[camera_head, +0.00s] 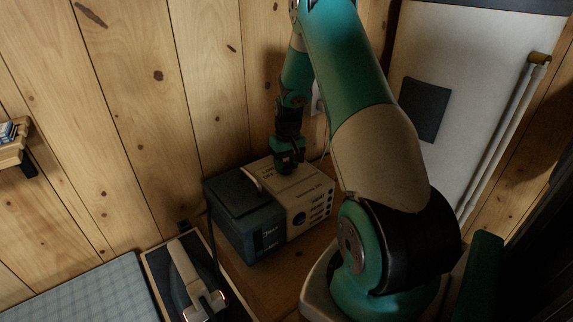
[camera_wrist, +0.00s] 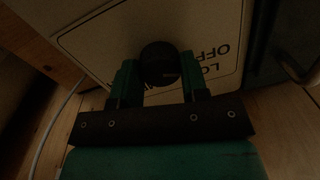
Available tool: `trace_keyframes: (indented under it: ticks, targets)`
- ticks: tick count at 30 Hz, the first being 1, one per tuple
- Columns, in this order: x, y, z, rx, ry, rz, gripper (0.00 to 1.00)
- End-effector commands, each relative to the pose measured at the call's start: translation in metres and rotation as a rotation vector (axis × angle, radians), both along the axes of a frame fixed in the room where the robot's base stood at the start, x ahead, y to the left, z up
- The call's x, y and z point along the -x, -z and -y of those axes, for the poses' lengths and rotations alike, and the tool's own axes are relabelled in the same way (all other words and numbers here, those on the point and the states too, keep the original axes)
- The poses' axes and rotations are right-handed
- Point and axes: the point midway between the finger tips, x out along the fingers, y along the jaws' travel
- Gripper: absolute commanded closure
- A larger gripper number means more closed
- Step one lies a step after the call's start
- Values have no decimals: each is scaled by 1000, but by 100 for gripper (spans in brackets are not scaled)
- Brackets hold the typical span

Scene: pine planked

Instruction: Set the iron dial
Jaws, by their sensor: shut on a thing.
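The dial is a round black knob (camera_wrist: 158,62) on a pale panel (camera_wrist: 105,38) with upside-down lettering; "OFF" and "LO" are readable beside it, and other lettering is partly covered. My gripper (camera_wrist: 158,84) is shut on the knob, one green finger on each side. In the head view my gripper (camera_head: 288,168) reaches down to the cream top of a dark teal and cream box (camera_head: 245,205); the knob is hidden there. A pale-handled iron (camera_head: 188,275) lies in a dark tray to the left of the box, with a small red glow near its lower end.
A checked grey-blue mat (camera_head: 90,295) lies at the lower left. The plank wall (camera_head: 140,90) stands close behind the box. A white door (camera_head: 450,70) with a long handle is at the right. A cord runs past the iron.

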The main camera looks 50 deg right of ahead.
Motion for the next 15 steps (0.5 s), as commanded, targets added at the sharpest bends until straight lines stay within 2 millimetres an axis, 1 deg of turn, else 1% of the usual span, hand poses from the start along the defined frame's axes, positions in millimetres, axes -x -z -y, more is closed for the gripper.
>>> trace_keyframes:
  ticks: [12,13,14,15]
  targets:
    - [0,-1,0,1,-9,-1,83]
    - [0,-1,0,1,-9,-1,57]
    - [0,-1,0,1,-8,-1,50]
    - [0,0,0,1,-8,-1,41]
